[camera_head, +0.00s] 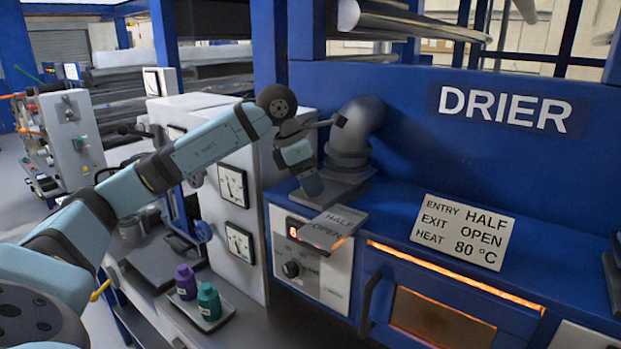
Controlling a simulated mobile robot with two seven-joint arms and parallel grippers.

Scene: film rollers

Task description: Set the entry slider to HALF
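The entry slider (345,214) is a grey plate on top of the blue drier (400,205), at its left end. The words HALF and OPEN are marked on it, and an orange glow shows at its front right edge. My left gripper (312,188) points down just behind and left of the plate. Its fingertips look very close to the plate's back left edge, but I cannot tell if they touch it. The fingers are seen edge-on, so their gap is hidden. My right gripper is not in view.
A sign (463,231) on the drier reads ENTRY HALF, EXIT OPEN, HEAT 80 °C. A grey bent pipe (357,130) stands right behind my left gripper. A panel with a knob (291,269) is below the plate. Purple (186,282) and green (209,302) bottles stand lower left.

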